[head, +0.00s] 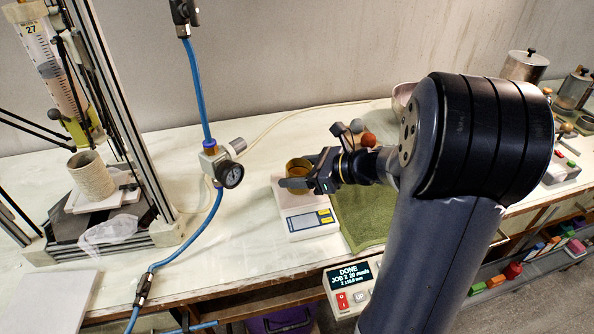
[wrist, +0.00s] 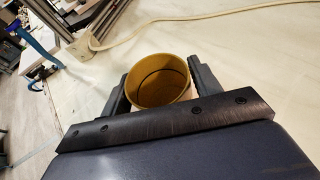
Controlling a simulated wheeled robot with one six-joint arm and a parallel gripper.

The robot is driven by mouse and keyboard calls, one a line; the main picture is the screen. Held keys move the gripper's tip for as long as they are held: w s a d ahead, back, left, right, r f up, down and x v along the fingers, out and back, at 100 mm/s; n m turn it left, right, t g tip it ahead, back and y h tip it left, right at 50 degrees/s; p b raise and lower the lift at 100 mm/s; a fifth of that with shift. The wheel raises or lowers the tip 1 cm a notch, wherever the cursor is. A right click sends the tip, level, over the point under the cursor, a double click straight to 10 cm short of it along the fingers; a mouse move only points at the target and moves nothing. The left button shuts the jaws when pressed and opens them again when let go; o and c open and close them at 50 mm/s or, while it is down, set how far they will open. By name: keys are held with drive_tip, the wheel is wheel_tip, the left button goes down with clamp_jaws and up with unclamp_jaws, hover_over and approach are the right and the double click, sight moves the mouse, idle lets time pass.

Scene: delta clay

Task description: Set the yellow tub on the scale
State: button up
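The yellow tub (head: 298,164) is an open, round, empty-looking container, upright at the plate of the white scale (head: 299,226). In the wrist view I look down into the tub (wrist: 160,81). My gripper (head: 300,182) reaches in from the right, with one dark finger across the tub's near side. In the wrist view my gripper (wrist: 159,88) has a finger close against each side of the tub, and it looks shut on it. The tub's base is hidden, so I cannot tell whether it touches the plate. The scale's display and yellow buttons face the front.
A green mat (head: 364,213) lies right of the scale. A blue hose with a pressure gauge (head: 231,174) hangs to the left. A clay printer frame with a ribbed pot (head: 91,176) stands further left. A control box (head: 352,285) sits at the table's front edge.

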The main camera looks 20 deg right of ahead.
drive_tip(key=shift+o, duration=1.3)
drive_tip(key=shift+r, duration=0.1)
drive_tip(key=shift+d+r, duration=0.15)
drive_tip(key=v, duration=1.1)
drive_tip(key=shift+s+d, duration=0.25)
drive_tip(key=shift+s, duration=0.1)
